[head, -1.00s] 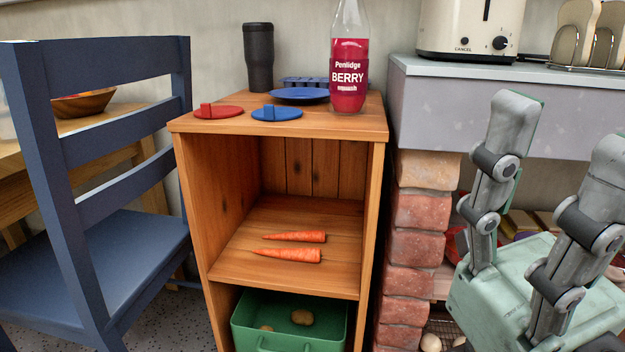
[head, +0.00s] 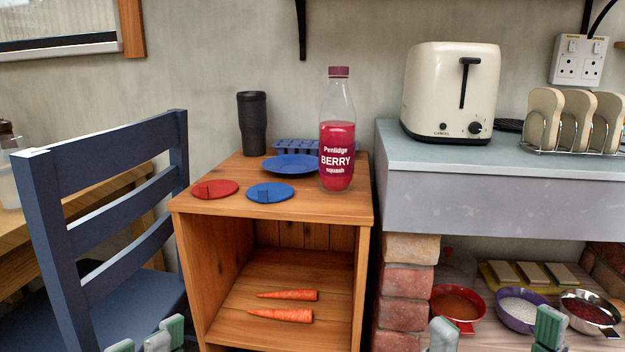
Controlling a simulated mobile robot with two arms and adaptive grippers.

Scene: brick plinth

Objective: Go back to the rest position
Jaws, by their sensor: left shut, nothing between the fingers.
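My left gripper (head: 162,337) shows only its grey-green tips at the bottom left edge, below the chair; the tips are close together with nothing seen between them. My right gripper (head: 496,334) shows as two separate fingertips at the bottom right edge, spread apart with nothing seen between them. The rest of both arms is out of the picture. Both grippers appear clear of the wooden cabinet (head: 192,262).
On the cabinet stand a berry squash bottle (head: 337,150), a black tumbler (head: 252,125), a blue plate (head: 292,164) and two lids. Two carrots (head: 282,315) lie on its shelf. A blue chair (head: 50,240) is left. Bowls (head: 515,308) sit beneath the toaster (head: 450,92) counter.

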